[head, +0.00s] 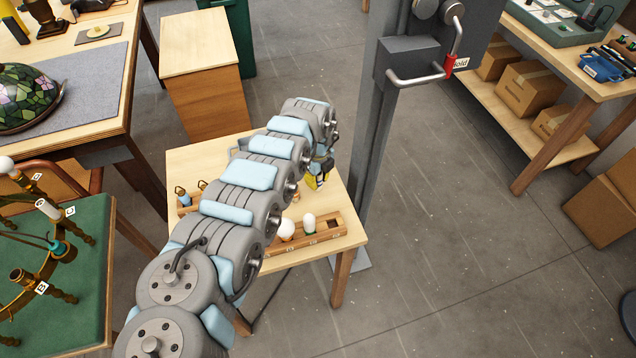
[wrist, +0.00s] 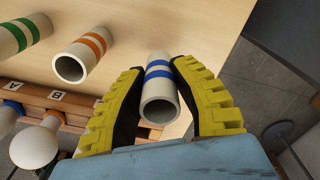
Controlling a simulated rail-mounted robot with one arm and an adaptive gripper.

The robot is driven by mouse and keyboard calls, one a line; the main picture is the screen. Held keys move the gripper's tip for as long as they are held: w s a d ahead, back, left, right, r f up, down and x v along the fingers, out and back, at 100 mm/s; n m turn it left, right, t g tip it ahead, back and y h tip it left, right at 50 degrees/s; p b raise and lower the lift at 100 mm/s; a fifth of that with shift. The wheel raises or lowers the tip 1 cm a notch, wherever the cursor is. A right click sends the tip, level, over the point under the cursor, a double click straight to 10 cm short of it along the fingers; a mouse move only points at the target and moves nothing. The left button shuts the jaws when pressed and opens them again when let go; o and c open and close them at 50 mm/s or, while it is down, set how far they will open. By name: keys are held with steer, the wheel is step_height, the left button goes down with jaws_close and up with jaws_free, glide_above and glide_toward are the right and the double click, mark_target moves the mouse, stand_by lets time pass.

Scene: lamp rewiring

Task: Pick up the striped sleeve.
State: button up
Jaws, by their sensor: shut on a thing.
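In the wrist view, my gripper (wrist: 161,68) has its yellow ribbed fingers on both sides of a cream sleeve (wrist: 158,88) with two blue stripes. It is shut on this sleeve, whose open end faces the camera. A sleeve with a green stripe (wrist: 22,33) lies farther left, partly cut off by the frame.
A wooden rack (head: 328,231) with white bulbs (head: 286,230) stands along the table's front; its labels A and B show in the wrist view (wrist: 57,96). A grey post (head: 375,130) stands right behind the table. The chandelier (head: 45,255) is at the left.

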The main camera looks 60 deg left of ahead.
steer(key=s+d+r+p, duration=0.2)
steer(key=d+r+p, duration=0.1)
steer(key=p, duration=0.2)
steer(key=s+d+r+p, duration=0.3)
steer(key=d+r+p, duration=0.1)
steer(key=p, duration=0.1)
steer(key=s+d+r+p, duration=0.3)
steer(key=d+p, duration=0.1)
steer(key=p, duration=0.1)
steer(key=shift+s+r, duration=0.15)
steer(key=shift+r, duration=0.05)
